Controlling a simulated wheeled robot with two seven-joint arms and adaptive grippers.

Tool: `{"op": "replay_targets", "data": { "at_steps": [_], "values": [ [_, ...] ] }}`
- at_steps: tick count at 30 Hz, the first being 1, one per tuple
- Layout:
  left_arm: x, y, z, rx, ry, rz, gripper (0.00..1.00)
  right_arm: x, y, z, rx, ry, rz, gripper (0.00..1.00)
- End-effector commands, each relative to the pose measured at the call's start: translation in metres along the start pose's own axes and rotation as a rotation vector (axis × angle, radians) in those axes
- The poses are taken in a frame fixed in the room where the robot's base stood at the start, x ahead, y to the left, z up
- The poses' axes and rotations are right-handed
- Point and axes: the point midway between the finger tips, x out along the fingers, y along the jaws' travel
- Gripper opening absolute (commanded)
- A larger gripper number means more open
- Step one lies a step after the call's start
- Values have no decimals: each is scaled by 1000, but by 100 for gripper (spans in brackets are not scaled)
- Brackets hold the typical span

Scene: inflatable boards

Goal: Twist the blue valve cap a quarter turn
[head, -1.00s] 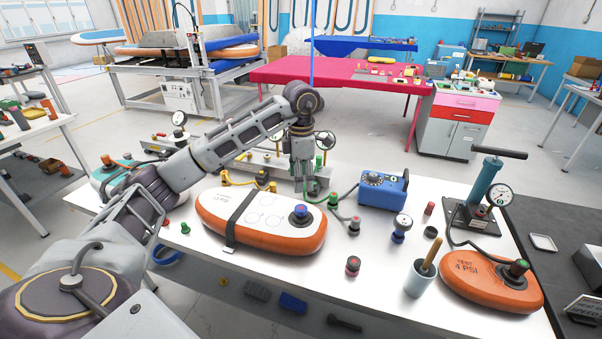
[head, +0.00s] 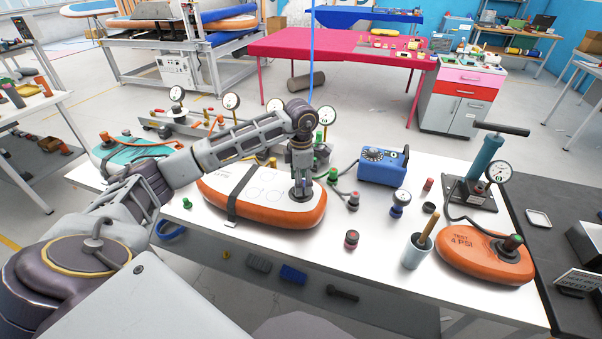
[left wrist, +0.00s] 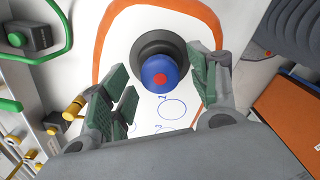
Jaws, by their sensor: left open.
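The blue valve cap (left wrist: 157,73), with a red centre, sits on a dark round base on the white and orange inflatable board (head: 225,187). My left gripper (head: 302,188) points down over the valve at the board's right end. In the left wrist view its green-padded fingers (left wrist: 158,78) are spread open, one on each side of the cap. Gaps show between the fingers and the cap, so it is not gripped. In the head view the gripper mostly hides the cap. My right gripper is in neither view.
A green-capped fitting (head: 333,175) with a hose and a blue box (head: 382,165) stand right of the board. A black strap (head: 240,192) crosses the board.

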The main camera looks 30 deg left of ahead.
Motion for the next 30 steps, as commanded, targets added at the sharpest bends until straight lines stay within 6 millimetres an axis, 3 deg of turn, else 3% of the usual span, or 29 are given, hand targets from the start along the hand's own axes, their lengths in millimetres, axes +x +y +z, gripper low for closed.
{"op": "replay_targets", "data": {
  "at_steps": [15,26,27,30],
  "values": [
    [11,0,0,1,-1,0,61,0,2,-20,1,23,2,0],
    [10,0,0,0,-1,0,14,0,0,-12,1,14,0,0],
    [10,0,0,0,-1,0,33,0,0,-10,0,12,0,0],
    [10,0,0,0,-1,0,20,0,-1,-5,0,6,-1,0]
  ]
}}
